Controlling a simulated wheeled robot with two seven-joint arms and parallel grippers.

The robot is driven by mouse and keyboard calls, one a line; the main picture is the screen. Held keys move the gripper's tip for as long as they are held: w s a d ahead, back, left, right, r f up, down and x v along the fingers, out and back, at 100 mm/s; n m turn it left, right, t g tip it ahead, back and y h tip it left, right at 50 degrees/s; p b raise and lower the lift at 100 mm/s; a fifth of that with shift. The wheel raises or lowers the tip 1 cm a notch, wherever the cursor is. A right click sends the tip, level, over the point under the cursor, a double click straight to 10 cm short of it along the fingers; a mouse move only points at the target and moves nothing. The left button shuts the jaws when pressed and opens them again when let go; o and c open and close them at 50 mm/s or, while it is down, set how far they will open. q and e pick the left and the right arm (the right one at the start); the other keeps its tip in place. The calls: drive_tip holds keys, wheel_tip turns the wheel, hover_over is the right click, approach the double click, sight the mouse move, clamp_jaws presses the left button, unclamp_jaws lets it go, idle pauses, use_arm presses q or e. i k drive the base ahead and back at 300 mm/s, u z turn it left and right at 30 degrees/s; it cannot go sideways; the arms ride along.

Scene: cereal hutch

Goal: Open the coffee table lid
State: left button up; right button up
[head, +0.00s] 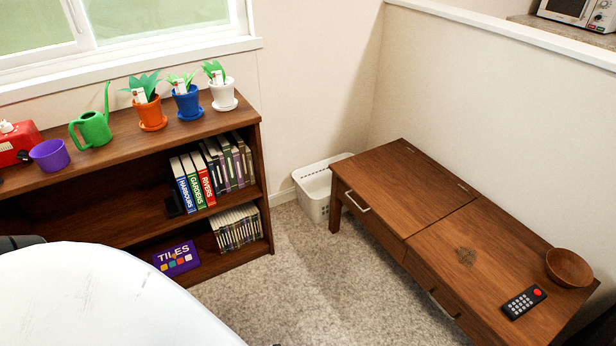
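The wooden coffee table (462,256) stands along the low wall on the right. Its far half carries a separate lid panel (395,190), which lies flat and shut, with small hinges along the wall side. A drawer front with a metal handle (357,201) shows below the lid, and a second drawer with a handle (445,306) sits below the near half. Neither of my grippers shows in the head view, so their state is hidden.
A wooden bowl (569,268) and a black remote (524,302) rest on the near half of the table. A white basket (314,190) stands at its far end. A bookshelf (140,144) with potted plants is at left. Carpet (300,275) between them is clear.

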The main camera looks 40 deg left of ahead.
sight(406, 191)
drive_tip(key=u, duration=0.6)
drive_tip(key=k, duration=0.35)
drive_tip(key=u, duration=0.25)
drive_tip(key=i, duration=0.5)
drive_tip(key=u, duration=0.55)
drive_tip(key=i, duration=1.4)
drive_tip(key=z, duration=0.3)
